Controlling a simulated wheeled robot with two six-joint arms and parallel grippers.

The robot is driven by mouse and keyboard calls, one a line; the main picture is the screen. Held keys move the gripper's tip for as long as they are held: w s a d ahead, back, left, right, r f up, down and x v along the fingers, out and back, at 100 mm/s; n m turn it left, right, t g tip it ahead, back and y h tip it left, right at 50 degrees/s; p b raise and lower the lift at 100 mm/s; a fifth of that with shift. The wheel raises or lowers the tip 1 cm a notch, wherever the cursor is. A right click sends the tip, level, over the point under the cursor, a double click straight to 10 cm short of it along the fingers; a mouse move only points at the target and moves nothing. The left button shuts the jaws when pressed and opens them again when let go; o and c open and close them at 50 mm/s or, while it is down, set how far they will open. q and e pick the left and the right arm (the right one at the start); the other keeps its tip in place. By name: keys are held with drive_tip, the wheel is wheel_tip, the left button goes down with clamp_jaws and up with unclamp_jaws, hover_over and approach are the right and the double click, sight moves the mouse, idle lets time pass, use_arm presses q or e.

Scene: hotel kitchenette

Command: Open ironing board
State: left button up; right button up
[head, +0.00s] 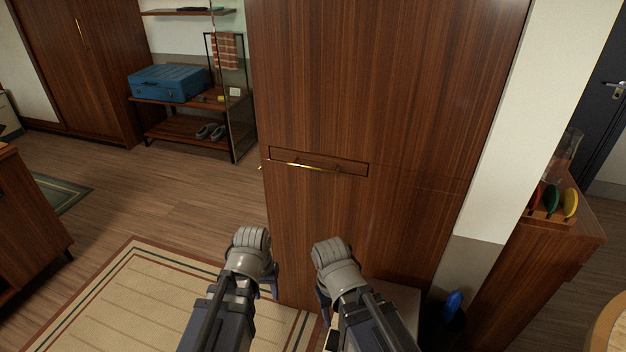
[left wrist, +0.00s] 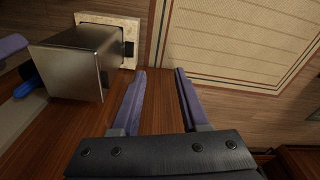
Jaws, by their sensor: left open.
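A tall wooden cabinet (head: 385,80) stands in front of me, with a narrow framed panel (head: 345,162) and a long brass handle (head: 318,167) across its front. The panel looks flush with the front; no unfolded ironing board shows. My left gripper (head: 272,288) is low in front of the cabinet, below and left of the handle. In the left wrist view its two purple fingers (left wrist: 160,75) are apart, with nothing between them. My right gripper (head: 323,302) is beside it, below the handle; its jaws are mostly hidden by its own wrist.
A metal box (left wrist: 70,62) stands near the left gripper in the left wrist view. A rug (head: 140,290) lies on the floor at left. A shelf with a blue suitcase (head: 168,83) is at the back left. A wooden counter (head: 560,235) stands at right.

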use_arm(q)
drive_tip(key=w+r+n+t+h, duration=0.1)
drive_tip(key=w+n+t, duration=0.1)
drive_tip(key=w, duration=0.5)
drive_tip(key=n+t+h, duration=0.4)
drive_tip(key=n+t, duration=0.7)
drive_tip(key=n, duration=0.2)
approach(313, 167)
drive_tip(key=f+x, duration=0.1)
drive_tip(key=x, duration=0.2)
drive_tip(key=shift+r+b+x, duration=0.15)
drive_tip(key=shift+b+x, duration=0.25)
drive_tip(key=shift+x, duration=1.4)
drive_tip(key=shift+r+b+x, duration=0.1)
drive_tip(key=shift+b+x, duration=0.25)
drive_tip(key=shift+x, duration=1.4)
clamp_jaws()
